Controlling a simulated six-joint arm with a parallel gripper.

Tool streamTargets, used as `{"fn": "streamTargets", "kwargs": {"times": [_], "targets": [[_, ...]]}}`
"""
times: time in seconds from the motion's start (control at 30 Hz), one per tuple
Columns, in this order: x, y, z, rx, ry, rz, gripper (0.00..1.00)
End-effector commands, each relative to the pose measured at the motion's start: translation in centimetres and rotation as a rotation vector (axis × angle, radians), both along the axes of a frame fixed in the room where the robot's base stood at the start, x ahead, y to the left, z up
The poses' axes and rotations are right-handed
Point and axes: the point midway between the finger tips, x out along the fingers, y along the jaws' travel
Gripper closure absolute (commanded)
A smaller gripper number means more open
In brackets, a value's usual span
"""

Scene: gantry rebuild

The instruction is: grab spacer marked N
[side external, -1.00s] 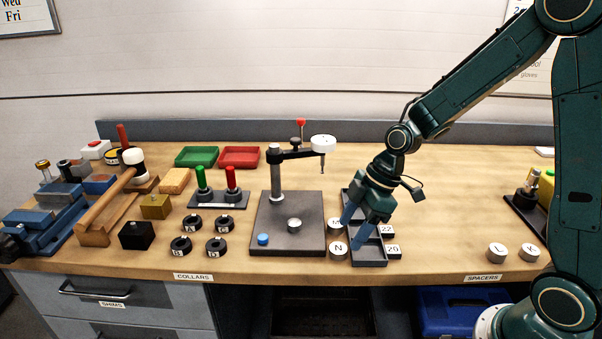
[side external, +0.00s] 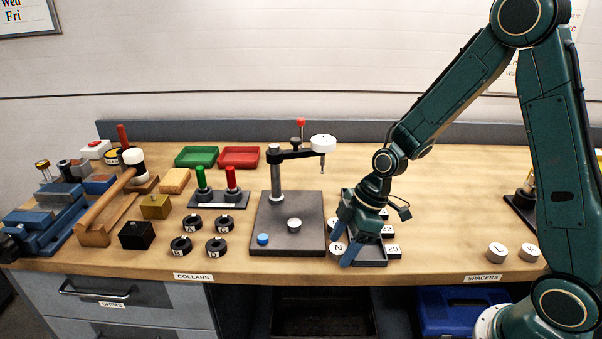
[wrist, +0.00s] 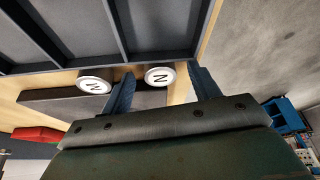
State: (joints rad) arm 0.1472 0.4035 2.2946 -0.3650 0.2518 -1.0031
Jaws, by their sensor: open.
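The spacer marked N (side external: 337,248) is a pale round disc with a dark rim, standing on the bench left of the grey tray. In the wrist view it is the N spacer (wrist: 159,75) lying between my two blue fingers, with its letter turned sideways. My gripper (side external: 340,248) is open and low over it, fingers pointing down; it also shows in the wrist view (wrist: 164,85). A gap shows on both sides of the spacer there. A second lettered spacer (wrist: 94,82) lies outside the left finger; its letter is hard to read.
The grey divided tray (side external: 368,264) stands right beside the spacer, with number tags along it. The press base (side external: 262,219) is to the left. Two more spacers (side external: 497,253) stand far right. The bench's front edge is close; the bench between tray and far-right spacers is clear.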

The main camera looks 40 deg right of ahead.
Motion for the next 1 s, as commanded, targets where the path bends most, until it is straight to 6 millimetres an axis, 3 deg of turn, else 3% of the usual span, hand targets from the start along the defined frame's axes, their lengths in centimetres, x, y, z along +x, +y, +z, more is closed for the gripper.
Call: {"fn": "streamTargets", "kwargs": {"times": [0.13,0.4,0.77,1.0], "targets": [[0.0,0.0,0.0,0.0,0.0,0.0,0.39],[0.0,0.0,0.0,0.0,0.0,0.0,0.88],[0.0,0.0,0.2,0.0,-0.001,0.0,0.88],[0.1,0.0,1.6,0.0,-0.003,0.001,0.88]]}}
